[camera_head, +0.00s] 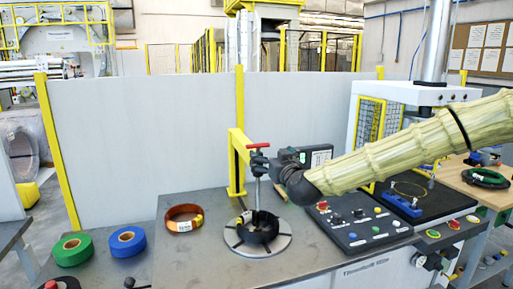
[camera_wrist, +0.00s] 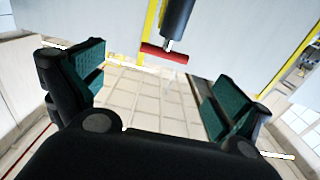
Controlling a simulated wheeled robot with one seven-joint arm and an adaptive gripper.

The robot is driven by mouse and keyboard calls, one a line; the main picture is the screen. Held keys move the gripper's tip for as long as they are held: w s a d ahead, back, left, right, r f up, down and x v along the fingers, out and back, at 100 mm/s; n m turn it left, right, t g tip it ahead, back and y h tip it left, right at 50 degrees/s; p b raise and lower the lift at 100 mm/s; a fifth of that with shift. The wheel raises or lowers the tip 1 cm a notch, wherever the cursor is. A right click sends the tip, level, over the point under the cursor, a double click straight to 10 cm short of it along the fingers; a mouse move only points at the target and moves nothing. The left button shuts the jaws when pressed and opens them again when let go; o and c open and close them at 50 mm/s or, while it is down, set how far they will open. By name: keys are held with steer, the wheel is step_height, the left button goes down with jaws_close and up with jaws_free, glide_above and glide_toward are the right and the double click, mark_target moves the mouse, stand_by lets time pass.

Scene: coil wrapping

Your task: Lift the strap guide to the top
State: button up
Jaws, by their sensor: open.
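A red crossbar handle (camera_head: 258,146) sits at the top of a thin upright rod (camera_head: 258,190) above a black coil (camera_head: 259,228); this looks like the strap guide, though I cannot be sure. In the wrist view the red bar (camera_wrist: 165,52) is ahead of the fingers, under a dark cylinder (camera_wrist: 177,18). My gripper (camera_head: 262,162) is at the rod just below the red handle. In the wrist view its two green-padded fingers (camera_wrist: 155,88) are spread apart with nothing between the pads. Part of the rod is hidden behind the gripper in the head view.
A yellow post (camera_head: 236,165) stands beside the rod. The coil sits on a round grey plate (camera_head: 240,247). An orange roll (camera_head: 184,217), blue roll (camera_head: 127,241) and green roll (camera_head: 72,249) lie left. A control panel (camera_head: 358,226) is at the right.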

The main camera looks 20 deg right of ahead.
mark_target(259, 145)
steer(key=shift+w+a+r+p, duration=0.15)
steer(key=shift+w+p, duration=0.3)
steer(key=shift+w, duration=1.4)
steer(key=shift+w+a+f+p, duration=0.15)
steer(key=shift+w+p, duration=0.35)
steer(key=shift+w, duration=1.35)
steer(key=shift+w+a+r+p, duration=0.2)
steer(key=shift+w+p, duration=0.25)
steer(key=shift+w, duration=1.4)
steer(key=c, duration=1.2)
steer(key=shift+c, duration=0.2)
